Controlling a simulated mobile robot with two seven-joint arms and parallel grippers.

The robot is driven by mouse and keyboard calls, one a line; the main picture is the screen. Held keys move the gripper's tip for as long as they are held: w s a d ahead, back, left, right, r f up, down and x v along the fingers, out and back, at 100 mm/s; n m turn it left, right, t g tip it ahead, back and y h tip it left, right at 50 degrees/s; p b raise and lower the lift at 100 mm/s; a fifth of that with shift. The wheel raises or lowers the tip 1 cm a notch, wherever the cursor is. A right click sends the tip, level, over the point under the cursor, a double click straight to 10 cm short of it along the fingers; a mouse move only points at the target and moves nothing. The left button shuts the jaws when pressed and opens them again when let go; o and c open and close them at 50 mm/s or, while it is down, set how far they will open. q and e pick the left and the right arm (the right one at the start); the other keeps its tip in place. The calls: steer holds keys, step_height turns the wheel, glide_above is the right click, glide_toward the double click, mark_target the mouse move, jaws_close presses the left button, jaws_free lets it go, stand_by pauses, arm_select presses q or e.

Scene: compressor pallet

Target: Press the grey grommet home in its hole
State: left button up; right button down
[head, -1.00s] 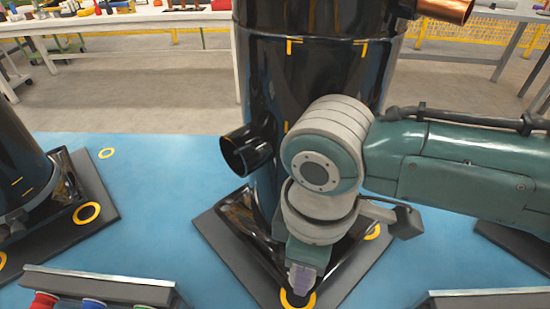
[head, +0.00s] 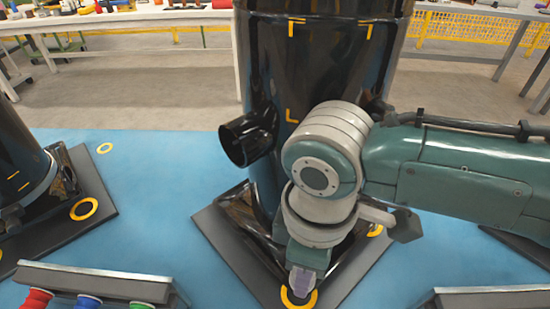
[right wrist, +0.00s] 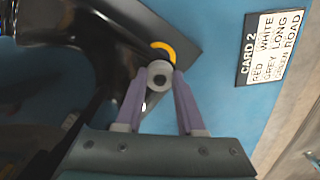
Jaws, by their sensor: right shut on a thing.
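My right gripper (head: 300,285) points down at the front corner of the black compressor's foot (head: 262,222). A yellow ring (head: 298,299) marks that corner, and it also shows in the right wrist view (right wrist: 166,48). The round grey grommet (right wrist: 159,72) with a dark centre sits between the purple fingertips (right wrist: 160,84) in the right wrist view, and the jaws are shut on it. It overlaps the ring there. The hole is hidden behind the grommet and fingers, so I cannot tell how deep the grommet sits. My left gripper is not in view.
A card (right wrist: 272,45) reading "CARD 2, red white, grey long, green road" lies on the blue floor. A rack (head: 95,281) with red, blue and green spools stands front left. Another black compressor (head: 22,160) stands at left. A short pipe (head: 247,139) juts from the middle compressor.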

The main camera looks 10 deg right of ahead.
steer(key=shift+f, duration=0.3)
steer(key=shift+c, duration=2.2)
jaws_free()
step_height(320, 180, up, 10)
steer(key=p, duration=0.3)
